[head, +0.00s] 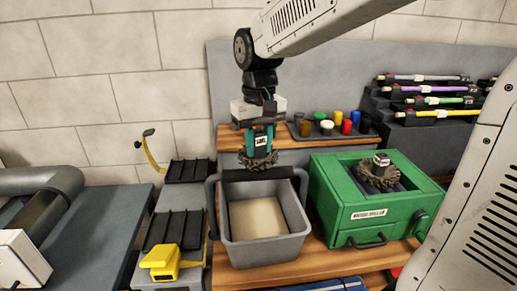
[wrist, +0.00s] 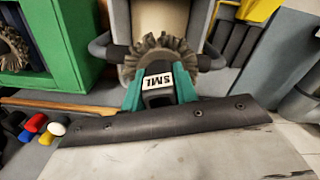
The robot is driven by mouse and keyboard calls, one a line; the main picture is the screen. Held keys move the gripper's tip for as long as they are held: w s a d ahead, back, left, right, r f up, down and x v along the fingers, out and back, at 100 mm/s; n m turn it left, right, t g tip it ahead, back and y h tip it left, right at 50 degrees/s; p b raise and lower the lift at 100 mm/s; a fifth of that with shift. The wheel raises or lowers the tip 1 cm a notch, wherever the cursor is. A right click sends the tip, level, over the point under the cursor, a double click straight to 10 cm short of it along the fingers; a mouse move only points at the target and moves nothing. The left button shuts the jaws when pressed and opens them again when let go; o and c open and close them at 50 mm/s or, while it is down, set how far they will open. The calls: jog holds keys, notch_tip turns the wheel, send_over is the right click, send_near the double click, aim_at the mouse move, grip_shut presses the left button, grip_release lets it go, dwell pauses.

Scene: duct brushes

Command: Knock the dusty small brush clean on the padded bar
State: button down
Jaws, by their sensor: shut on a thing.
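My gripper (head: 259,138) is shut on the small brush (head: 258,160), a round, grey-brown bristled head with a block labelled SML. The brush hangs head down over the back of the grey bin (head: 268,250). The dark padded bar (head: 285,173) runs across the bin's back edge, just under the bristles. In the wrist view the teal fingers (wrist: 158,92) grip both sides of the label block, and the brush (wrist: 160,45) lies across the bar (wrist: 207,62), hiding its middle. I cannot tell whether the bristles touch the bar.
A green box (head: 345,215) to the right holds another bristled brush (head: 380,170). Coloured pots (head: 346,127) stand behind, and a rack of coloured rods (head: 430,100) is at the back right. Black trays (head: 175,230) and a yellow tool (head: 170,262) lie left of the bin.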

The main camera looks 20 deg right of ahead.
jog(key=shift+r, duration=0.85)
jog(key=shift+f, duration=0.15)
dwell(0.5)
notch_tip(320, 180, down, 4)
jog(key=shift+f, duration=0.1)
jog(key=shift+r, duration=2.15)
